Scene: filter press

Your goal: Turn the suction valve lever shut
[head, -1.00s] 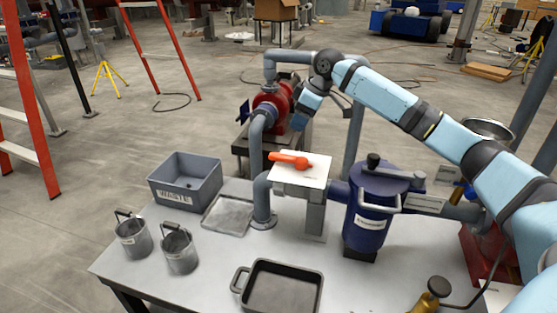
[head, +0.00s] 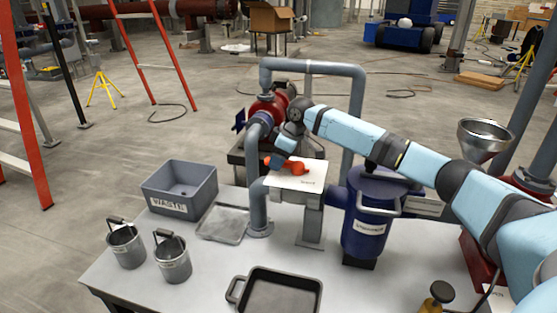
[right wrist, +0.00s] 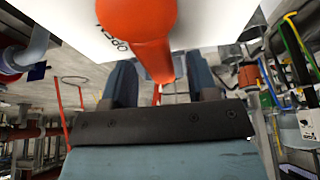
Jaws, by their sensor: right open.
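The orange suction valve lever (head: 298,168) lies over a white plate (head: 312,178) on top of the pipework, its handle pointing left. In the right wrist view the lever (right wrist: 152,45) shows large, its handle running down between my fingers. The white plate (right wrist: 75,35) there bears the word OPEN. My right gripper (head: 277,164) is at the handle end of the lever in the head view. Its two fingers (right wrist: 161,82) are apart, one on each side of the handle; I cannot tell whether either touches it. My left gripper is not in view.
A blue filter vessel (head: 368,225) stands right of the valve, below my right arm. A grey pipe (head: 257,185) rises at its left. A grey waste bin (head: 180,190), a flat tray (head: 222,224), two metal buckets (head: 126,247) and a dark pan (head: 280,295) stand on the table.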

